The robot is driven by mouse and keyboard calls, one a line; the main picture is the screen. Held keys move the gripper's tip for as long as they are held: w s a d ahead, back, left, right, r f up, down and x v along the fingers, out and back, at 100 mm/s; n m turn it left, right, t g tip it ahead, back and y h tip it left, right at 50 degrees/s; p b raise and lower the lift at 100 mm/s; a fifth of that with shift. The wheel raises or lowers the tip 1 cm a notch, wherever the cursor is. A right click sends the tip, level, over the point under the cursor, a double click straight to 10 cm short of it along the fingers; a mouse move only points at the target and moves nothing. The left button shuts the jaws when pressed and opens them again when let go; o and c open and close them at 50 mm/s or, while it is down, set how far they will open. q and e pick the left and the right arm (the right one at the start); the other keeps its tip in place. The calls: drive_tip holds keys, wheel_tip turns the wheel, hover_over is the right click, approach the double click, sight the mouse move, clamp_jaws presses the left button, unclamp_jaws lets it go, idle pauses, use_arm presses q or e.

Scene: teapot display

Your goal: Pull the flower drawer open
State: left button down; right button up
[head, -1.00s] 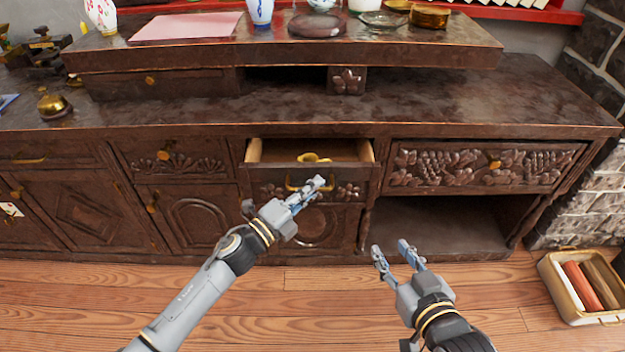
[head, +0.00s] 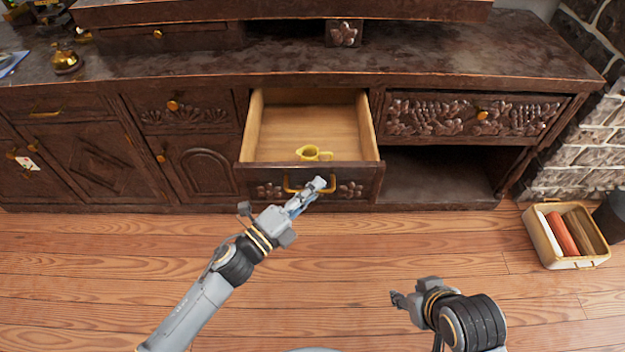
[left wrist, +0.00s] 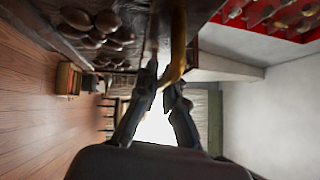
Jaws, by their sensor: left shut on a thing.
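The flower drawer (head: 350,175) is pulled well out of the cabinet in the head view, with its pale wooden inside showing. Its dark front has carved flowers and a brass handle (head: 288,185). My left gripper (head: 315,186) is at the right part of this handle, shut on it. In the left wrist view the brass handle (left wrist: 178,45) passes between the fingers (left wrist: 160,92), beside the carved flowers (left wrist: 95,22). My right gripper (head: 397,300) is low over the floor, away from the cabinet; its finger gap is hard to see.
A small yellow jug (head: 312,153) sits inside the drawer. A carved drawer (head: 440,115) is shut at the right, above an open shelf space (head: 440,175). A basket of rolls (head: 548,245) stands on the floor at right. The floor before the cabinet is clear.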

use_arm(q)
drive_tip(key=c, duration=1.4)
unclamp_jaws()
drive_tip(key=shift+c, duration=0.2)
drive_tip(key=v, duration=1.2)
